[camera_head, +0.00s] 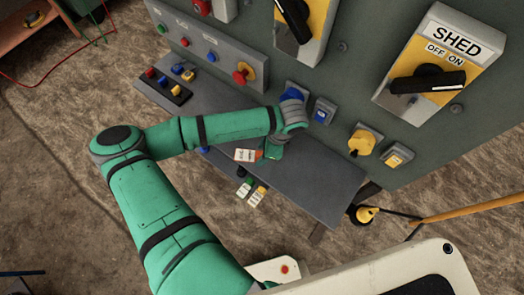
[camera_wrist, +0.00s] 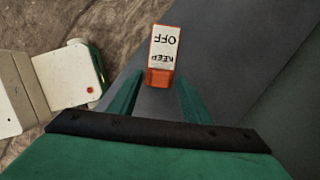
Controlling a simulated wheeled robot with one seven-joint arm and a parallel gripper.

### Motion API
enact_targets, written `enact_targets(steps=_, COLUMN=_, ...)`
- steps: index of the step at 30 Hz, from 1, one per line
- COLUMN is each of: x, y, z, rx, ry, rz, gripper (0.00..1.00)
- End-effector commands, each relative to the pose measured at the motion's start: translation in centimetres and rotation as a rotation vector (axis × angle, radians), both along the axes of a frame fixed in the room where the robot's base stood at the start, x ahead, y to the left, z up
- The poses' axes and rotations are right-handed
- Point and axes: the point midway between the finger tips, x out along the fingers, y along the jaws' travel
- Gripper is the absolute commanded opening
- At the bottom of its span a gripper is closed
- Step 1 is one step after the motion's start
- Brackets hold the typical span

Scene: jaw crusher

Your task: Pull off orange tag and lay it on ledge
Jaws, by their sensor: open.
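The orange tag (camera_head: 245,155) has a white label; in the wrist view the tag (camera_wrist: 163,48) reads "KEEP OFF", upside down. In the head view it appears over the grey ledge (camera_head: 325,188) below the panel; whether it rests on the ledge is unclear. The ledge also fills the wrist view's middle and right (camera_wrist: 215,65). My gripper (camera_head: 267,152) is at the tag's orange end. In the wrist view my gripper (camera_wrist: 158,85) is open, with one finger on each side of that end and gaps visible. Contact with the ledge is hidden.
A green tag (camera_head: 244,188) and a yellow tag (camera_head: 258,196) show at the ledge's front edge. The panel carries a yellow knob (camera_head: 361,143) and SHED switch (camera_head: 428,80). The ledge's right part is clear.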

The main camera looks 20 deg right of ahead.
Motion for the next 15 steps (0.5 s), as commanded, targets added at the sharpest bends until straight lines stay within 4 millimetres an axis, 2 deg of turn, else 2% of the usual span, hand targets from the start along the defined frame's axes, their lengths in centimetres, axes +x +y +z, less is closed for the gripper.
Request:
enact_targets(steps=5, x=-0.1, y=-0.3, z=1.0, rx=-0.001, ry=-0.002, rz=-0.001, gripper=0.44)
enact_targets(steps=15, x=-0.7, y=-2.1, z=6.9, rx=-0.002, ry=-0.002, rz=-0.002, gripper=0.44)
